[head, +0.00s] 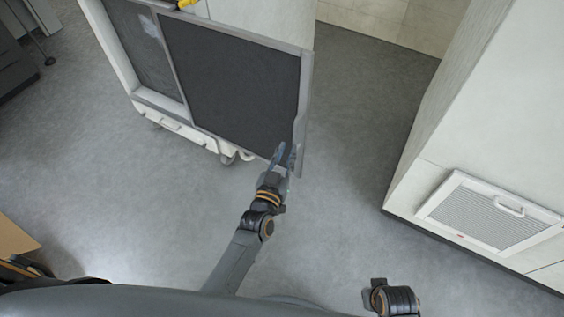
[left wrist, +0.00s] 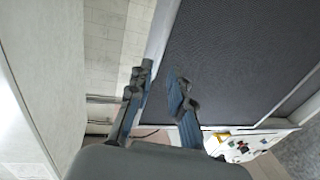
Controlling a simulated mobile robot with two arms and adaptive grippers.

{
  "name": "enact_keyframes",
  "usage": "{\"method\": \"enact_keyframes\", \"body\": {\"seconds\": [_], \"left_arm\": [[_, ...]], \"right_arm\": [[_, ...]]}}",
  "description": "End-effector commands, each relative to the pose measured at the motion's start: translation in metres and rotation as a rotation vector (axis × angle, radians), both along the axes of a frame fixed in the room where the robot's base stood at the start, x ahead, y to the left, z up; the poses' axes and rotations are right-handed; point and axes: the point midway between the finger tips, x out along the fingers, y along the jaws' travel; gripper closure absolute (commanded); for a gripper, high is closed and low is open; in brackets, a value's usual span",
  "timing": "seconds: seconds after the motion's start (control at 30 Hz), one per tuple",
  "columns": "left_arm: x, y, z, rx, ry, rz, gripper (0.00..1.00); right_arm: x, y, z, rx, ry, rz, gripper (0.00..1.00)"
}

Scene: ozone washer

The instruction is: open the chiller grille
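The chiller grille is a dark mesh panel (head: 232,80) in a grey frame, on the front of a white wheeled unit at the top of the head view. Its dark mesh (left wrist: 235,55) also fills the right side of the left wrist view. My left gripper (head: 286,157) is at the lower right corner of the grille's frame. In the left wrist view its two blue fingers (left wrist: 160,78) are apart, with the frame's side edge running close between them. I cannot tell whether they touch it. My right gripper is not in view.
A second mesh panel (head: 140,48) is left of the grille. A white cabinet (head: 480,90) with a louvred vent and handle (head: 490,215) stands at the right. Grey floor (head: 335,190) lies clear between them. A brown box (head: 12,238) shows at the lower left.

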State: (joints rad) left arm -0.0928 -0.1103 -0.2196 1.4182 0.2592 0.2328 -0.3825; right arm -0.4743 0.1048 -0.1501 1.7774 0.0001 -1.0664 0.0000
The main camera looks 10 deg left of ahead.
Motion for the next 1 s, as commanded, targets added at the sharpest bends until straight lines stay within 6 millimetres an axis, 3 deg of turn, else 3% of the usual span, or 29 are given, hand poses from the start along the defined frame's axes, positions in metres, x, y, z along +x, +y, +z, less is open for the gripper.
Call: {"method": "enact_keyframes", "body": {"seconds": [0.1, 0.3, 0.87, 1.0], "left_arm": [[-0.021, 0.003, -0.001, 0.0, 0.001, 0.0, 0.8], [-0.038, 0.006, -0.001, -0.001, 0.001, 0.0, 0.8], [-0.039, 0.006, 0.0, -0.001, 0.001, -0.001, 0.8], [-0.046, 0.007, -0.016, 0.013, 0.068, -0.023, 0.8]], "right_arm": [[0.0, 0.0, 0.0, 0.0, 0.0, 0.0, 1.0], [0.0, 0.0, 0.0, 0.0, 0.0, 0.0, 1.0], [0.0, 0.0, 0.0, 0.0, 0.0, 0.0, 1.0], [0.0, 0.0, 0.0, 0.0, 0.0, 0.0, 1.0]]}}
